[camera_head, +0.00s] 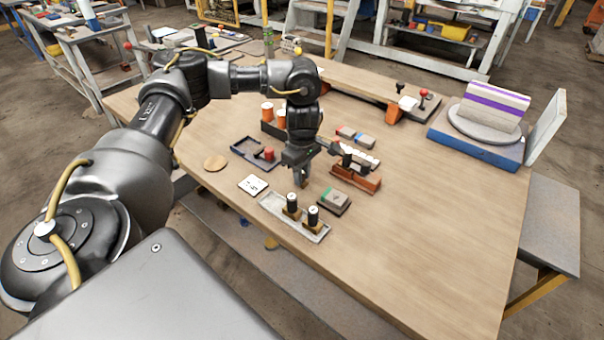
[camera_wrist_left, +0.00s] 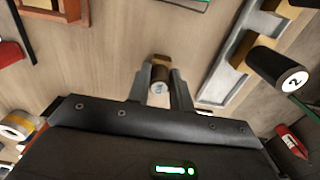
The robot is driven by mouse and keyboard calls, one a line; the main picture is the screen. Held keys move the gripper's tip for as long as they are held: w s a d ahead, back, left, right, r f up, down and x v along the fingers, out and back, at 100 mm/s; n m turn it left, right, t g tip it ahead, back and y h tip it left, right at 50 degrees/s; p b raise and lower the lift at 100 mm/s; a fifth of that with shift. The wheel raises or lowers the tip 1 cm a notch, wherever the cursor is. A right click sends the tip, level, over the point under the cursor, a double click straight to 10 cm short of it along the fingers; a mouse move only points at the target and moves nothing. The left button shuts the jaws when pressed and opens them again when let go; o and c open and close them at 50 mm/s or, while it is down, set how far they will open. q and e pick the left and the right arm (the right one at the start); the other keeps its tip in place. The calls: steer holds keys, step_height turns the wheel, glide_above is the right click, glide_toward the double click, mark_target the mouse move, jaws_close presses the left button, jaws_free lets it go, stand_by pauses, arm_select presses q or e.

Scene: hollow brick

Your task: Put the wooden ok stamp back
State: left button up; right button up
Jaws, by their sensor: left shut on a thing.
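My left gripper (camera_head: 301,180) points down over the table, just behind the grey tray (camera_head: 268,205). In the left wrist view its two fingers (camera_wrist_left: 163,92) are closed on a small stamp (camera_wrist_left: 160,74) with a brown wooden part and a pale round end. The marking on that end is too small to read, so I cannot tell if it says ok. Two black-topped stamps stand upright in the grey tray, one left (camera_head: 292,205) and one right (camera_head: 313,217). The right arm is not visible.
A stamp pad (camera_head: 333,201) lies right of the grey tray, a white card (camera_head: 253,185) to its left. A reddish-brown rack (camera_head: 356,180) with black items stands right of my gripper. A dark tray (camera_head: 243,155) holds a red item. The table's right front is clear.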

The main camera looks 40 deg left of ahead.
arm_select(q)
steer(key=shift+f, duration=0.15)
steer(key=o, duration=0.8)
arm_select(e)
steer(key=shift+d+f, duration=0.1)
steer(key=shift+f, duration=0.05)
arm_select(q)
step_height(320, 180, up, 12)
steer(key=shift+d+r+p, duration=0.1)
steer(key=shift+r+p, duration=0.15)
steer(key=shift+p, duration=0.8)
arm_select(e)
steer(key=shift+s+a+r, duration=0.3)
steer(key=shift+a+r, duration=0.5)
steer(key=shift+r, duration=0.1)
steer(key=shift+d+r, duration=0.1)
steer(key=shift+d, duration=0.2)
